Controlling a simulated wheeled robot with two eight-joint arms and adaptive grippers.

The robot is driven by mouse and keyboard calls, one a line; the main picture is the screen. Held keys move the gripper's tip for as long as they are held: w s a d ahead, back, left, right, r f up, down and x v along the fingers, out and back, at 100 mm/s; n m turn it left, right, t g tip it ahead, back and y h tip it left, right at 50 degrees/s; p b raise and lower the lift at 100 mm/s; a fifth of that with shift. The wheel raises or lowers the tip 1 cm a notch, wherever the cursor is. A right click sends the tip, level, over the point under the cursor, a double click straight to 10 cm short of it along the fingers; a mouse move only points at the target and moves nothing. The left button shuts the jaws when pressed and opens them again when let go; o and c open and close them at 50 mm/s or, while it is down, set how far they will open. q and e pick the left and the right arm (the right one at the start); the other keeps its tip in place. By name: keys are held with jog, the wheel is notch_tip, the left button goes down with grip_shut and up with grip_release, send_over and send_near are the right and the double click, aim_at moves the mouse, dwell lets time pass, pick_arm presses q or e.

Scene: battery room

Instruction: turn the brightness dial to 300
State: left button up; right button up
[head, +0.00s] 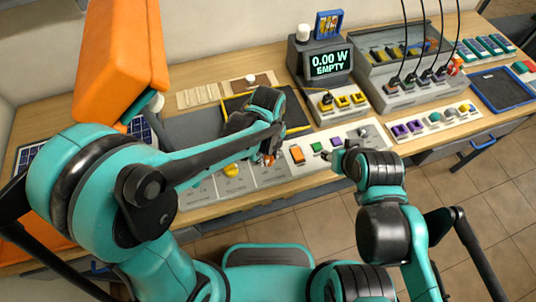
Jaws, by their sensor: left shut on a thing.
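A pale control panel (212,190) runs along the front of the workbench, with printed sections and small markings too fine to read. My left gripper (268,153) reaches down over this panel and is shut on a dial there. The gripper covers most of that dial, so its pointer and setting are hidden. A yellow knob (232,170) stands on the panel just left of the gripper. My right gripper (334,158) is over the panel's right part, near the green and purple buttons; its jaws are too small to tell.
A large orange lamp head (122,50) hangs at upper left above a dark solar panel (142,130). A meter (328,63) reads "0.00 W EMPTY". A grey cabled unit (400,95) stands at the back right. An orange switch (297,154) sits between my grippers.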

aim_at(268, 156)
dwell(0.4)
pick_arm(q)
jog(key=o, duration=1.2)
jog(key=shift+c, duration=0.2)
jog(key=shift+r, duration=0.15)
notch_tip(268, 156, up, 12)
jog(key=shift+f, duration=0.2)
